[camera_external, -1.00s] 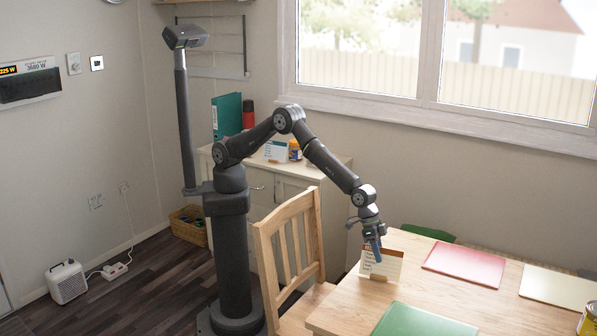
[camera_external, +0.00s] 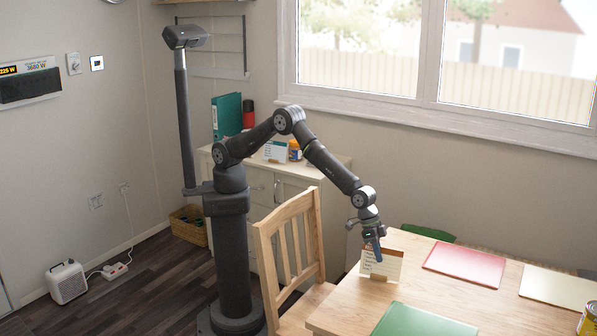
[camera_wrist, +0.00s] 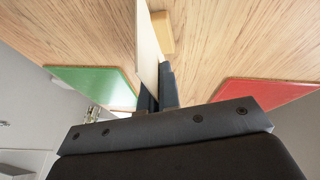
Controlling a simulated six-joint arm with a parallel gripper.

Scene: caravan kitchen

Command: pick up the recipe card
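The recipe card (camera_external: 388,264) stands upright in a small wooden holder (camera_external: 376,279) near the left end of the table. It is cream with an orange heading and lines of text. My gripper (camera_external: 376,250) reaches down to its upper left part. In the wrist view the card (camera_wrist: 150,45) shows as a thin pale edge running between the two fingers of my gripper (camera_wrist: 157,92). The fingers are close together, one on each side, and look shut on it. The wooden holder (camera_wrist: 161,33) shows beside the card there. The card's lower edge is still at the holder.
A green mat (camera_external: 420,322) lies in front of the card and a red mat (camera_external: 464,263) to its right. A cream mat (camera_external: 560,288) and a yellow can (camera_external: 589,318) are farther right. A wooden chair (camera_external: 290,240) stands left of the table. Another card (camera_external: 276,151) stands on the cabinet.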

